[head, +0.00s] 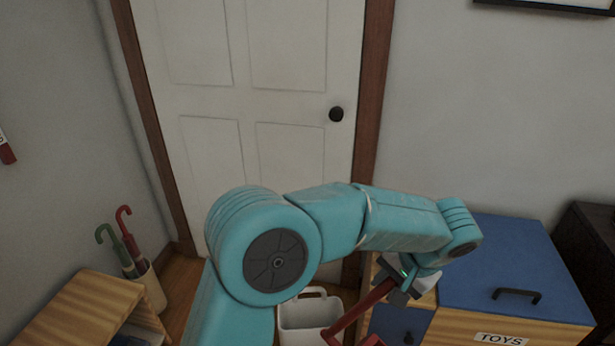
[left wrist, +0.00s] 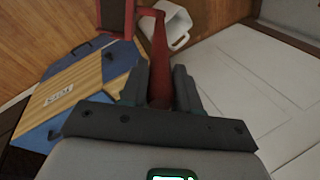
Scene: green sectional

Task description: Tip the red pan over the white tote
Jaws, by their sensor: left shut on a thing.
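My left gripper (head: 400,288) is shut on the handle of the red pan (head: 345,335). The handle slants down and left from the jaws, and the pan body is cut off by the bottom edge of the head view. In the left wrist view the handle runs out from between the fingers (left wrist: 160,90), and part of the pan (left wrist: 129,22), with a dark inside, shows at the top edge. The white tote (head: 311,314) stands on the floor, left of the handle in the head view; it also shows in the left wrist view (left wrist: 178,22). My right gripper is out of view.
A blue-lidded wooden toy chest (head: 505,265) with a black handle stands at the right. A white door (head: 250,100) is behind. An umbrella stand (head: 150,288) and a wooden shelf unit (head: 85,315) are at the left.

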